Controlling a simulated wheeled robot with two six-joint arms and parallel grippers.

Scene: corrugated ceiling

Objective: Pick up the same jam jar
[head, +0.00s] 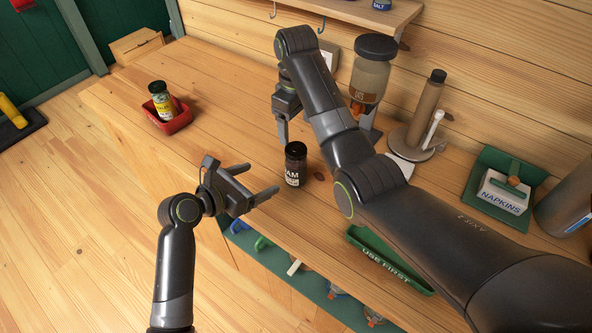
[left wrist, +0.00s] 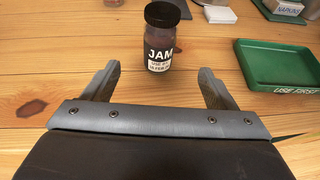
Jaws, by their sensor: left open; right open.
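The jam jar (head: 295,165) stands upright on the wooden counter, with a black lid, dark contents and a JAM label. In the left wrist view the jam jar (left wrist: 161,38) stands beyond and between the fingertips, apart from them. My left gripper (head: 262,180) is open and empty at the counter's front edge, pointing at the jar from the left; its fingers also show in the left wrist view (left wrist: 158,85). My right gripper (head: 283,130) is open and points down over the counter, just behind and left of the jar. Its far finger is partly hidden by the arm.
A green USE FIRST tray (head: 388,259) lies at the front edge, right of the jar. A red tray (head: 172,122) holding a yellow-labelled jar (head: 160,100) stands at the left. A dispenser (head: 371,75), paper-towel stand (head: 425,115) and napkin box (head: 503,190) stand behind.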

